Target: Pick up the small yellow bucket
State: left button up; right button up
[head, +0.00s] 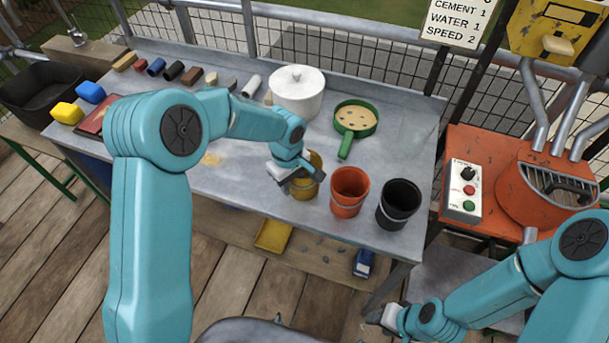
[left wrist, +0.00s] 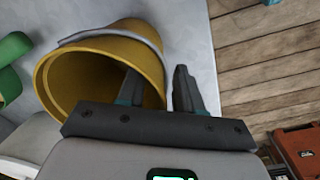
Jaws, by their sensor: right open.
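The small yellow bucket (head: 308,186) stands upright on the grey table, left of the orange bucket, partly hidden by my left gripper. My left gripper (head: 290,177) is at its rim. A gap shows between the wall and the outer finger. My right gripper (head: 385,318) is open and empty, low at the right, away from the table.
An orange bucket (head: 349,191) and a black bucket (head: 398,203) stand close to the right. Behind are a white lidded pot (head: 297,92) and a green sieve (head: 355,119). Colored blocks and sponges line the table's left. An orange mixer (head: 545,190) stands at the right.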

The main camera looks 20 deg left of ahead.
pick_arm(q)
jog(key=shift+a+f, duration=0.1)
jog(key=shift+f, duration=0.2)
grip_shut()
jog(key=shift+r, duration=0.1)
